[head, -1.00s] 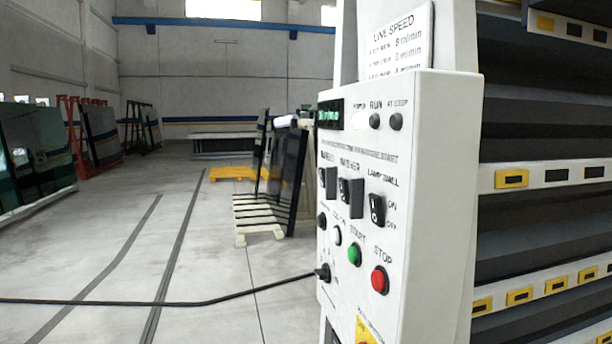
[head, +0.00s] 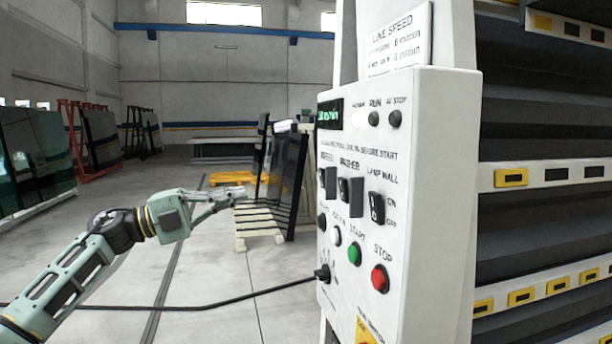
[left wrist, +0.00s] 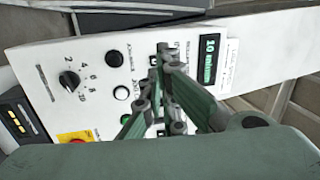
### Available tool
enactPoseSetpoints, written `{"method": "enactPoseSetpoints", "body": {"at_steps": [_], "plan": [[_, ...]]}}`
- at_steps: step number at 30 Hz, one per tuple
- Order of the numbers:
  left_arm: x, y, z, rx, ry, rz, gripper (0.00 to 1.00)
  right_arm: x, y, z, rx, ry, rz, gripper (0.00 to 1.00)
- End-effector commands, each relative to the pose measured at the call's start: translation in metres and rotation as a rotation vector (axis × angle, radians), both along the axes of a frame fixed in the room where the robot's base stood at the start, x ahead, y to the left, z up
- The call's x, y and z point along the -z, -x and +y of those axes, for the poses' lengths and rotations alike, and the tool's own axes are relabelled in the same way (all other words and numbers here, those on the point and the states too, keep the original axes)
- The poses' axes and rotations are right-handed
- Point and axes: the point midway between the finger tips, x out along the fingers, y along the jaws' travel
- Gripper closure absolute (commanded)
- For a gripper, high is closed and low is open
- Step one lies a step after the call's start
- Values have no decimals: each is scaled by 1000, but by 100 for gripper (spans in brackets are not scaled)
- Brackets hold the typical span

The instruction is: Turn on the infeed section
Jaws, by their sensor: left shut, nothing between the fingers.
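The white control panel (head: 400,150) stands right of centre in the head view. Under its labels are three black rocker switches: the leftmost one (head: 328,183) with a blurred label, the washer switch (head: 350,190) and the lamp wall switch (head: 377,208). I cannot tell the leftmost switch's position. My left gripper (head: 240,192) is shut and empty, left of the panel and apart from it, pointing toward the switch row. In the left wrist view its fingers (left wrist: 164,52) lie across the panel and hide part of the switch area. My right gripper is out of view.
The panel also has a green start button (head: 355,254), a red stop button (head: 380,279), a white button (head: 336,236), a black knob (left wrist: 69,80) and a lit display (left wrist: 208,60). A black cable (head: 220,300) runs across the floor. A glass rack (head: 285,185) stands behind.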

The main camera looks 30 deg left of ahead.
Motion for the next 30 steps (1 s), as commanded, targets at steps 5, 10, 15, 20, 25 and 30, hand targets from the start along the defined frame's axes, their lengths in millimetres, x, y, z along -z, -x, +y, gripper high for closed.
{"method": "enactPoseSetpoints", "body": {"at_steps": [5,10,15,20,25,30], "plan": [[-22,12,-24,50,-80,-14,100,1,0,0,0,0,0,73],[-24,13,-25,53,-83,-16,100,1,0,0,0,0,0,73],[-24,12,-25,52,-81,-16,100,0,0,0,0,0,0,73],[-28,6,-31,54,-83,-17,100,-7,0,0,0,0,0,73],[-35,-10,-44,53,-81,-15,100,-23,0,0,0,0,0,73],[-39,-23,-55,53,-80,-17,100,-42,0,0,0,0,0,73]]}}
